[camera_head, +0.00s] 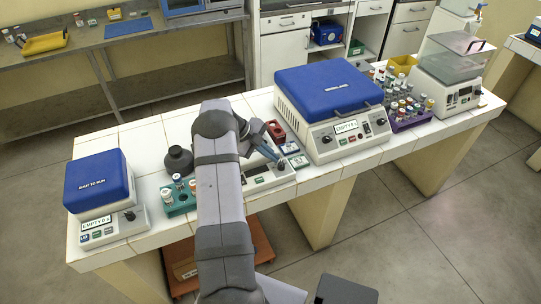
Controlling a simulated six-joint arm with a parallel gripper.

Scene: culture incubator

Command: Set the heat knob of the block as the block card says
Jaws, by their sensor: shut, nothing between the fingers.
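A low white device (284,175) with a green display (259,180) stands mid-bench, partly hidden by my arm; I take it to be the block. A small dark knob (281,166) shows at the right of its front panel; its setting is too small to read. My gripper (277,160) is shut and empty, over the device and close to the knob; I cannot tell whether they touch. Two small cards or panels, one blue-edged (290,147) and one greenish (299,161), lie just right of it. Their writing is unreadable, and I cannot tell which is the block card.
A large blue-lidded machine (328,88) stands close on the right. Beyond it are a purple tube rack (407,122) and a clear-topped device (452,68). Left are a green vial rack (180,207), a dark round object (179,160) and a smaller blue-lidded machine (97,180). A red rack (275,131) stands behind my gripper.

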